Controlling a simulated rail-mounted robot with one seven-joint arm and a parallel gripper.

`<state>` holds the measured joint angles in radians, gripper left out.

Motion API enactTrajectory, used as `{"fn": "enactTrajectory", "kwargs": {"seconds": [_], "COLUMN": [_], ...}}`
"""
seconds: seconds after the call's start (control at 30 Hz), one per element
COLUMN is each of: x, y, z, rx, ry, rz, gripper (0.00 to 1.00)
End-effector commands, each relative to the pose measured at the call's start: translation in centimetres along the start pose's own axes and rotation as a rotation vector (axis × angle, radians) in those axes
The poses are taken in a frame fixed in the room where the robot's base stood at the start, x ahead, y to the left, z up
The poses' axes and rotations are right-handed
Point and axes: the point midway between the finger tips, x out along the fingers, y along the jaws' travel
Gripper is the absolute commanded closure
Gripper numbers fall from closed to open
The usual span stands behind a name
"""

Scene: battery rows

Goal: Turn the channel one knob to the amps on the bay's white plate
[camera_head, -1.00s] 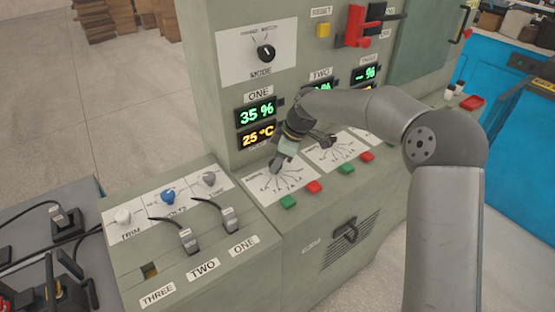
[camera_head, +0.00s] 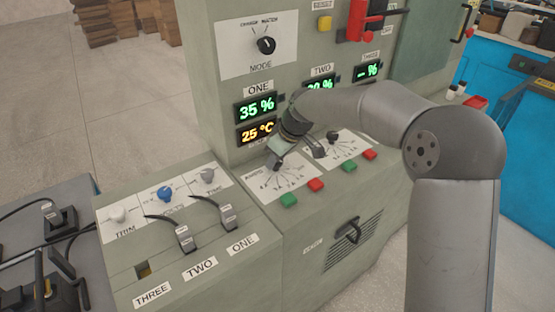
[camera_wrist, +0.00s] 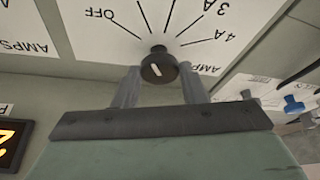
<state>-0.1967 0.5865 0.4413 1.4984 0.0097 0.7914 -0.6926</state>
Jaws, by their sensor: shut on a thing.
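The channel one knob (camera_wrist: 158,66) is black and round with a short white pointer line. It stands on a white dial plate (camera_wrist: 100,45) marked OFF, AMPS, 3A and 4A, upside down in the wrist view. Which end of the line is the pointer is unclear. My gripper (camera_wrist: 160,88) has one finger on each side of the knob and is shut on it. In the head view my gripper (camera_head: 276,162) reaches down to the channel one dial plate (camera_head: 290,187) and mostly hides the knob. No bay plate naming an amps value is readable.
Channel one's displays (camera_head: 257,108) read 35 % and 25 °C. A green button (camera_head: 289,200) and red button (camera_head: 316,185) sit below the dial. Channel two's knob (camera_head: 333,135) is close to my wrist. Cable plugs (camera_head: 186,238) stand on the left console.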

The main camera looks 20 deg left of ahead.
Motion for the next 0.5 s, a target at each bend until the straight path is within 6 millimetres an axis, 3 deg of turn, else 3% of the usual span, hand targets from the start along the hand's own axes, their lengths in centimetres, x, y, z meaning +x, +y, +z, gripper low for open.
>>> {"fn": "enactTrajectory", "kwargs": {"seconds": [0.5], "x": [0.03], "y": [0.01], "z": [0.12], "rx": [0.045], "ry": [-0.003], "rz": [0.018], "gripper": [0.85]}}
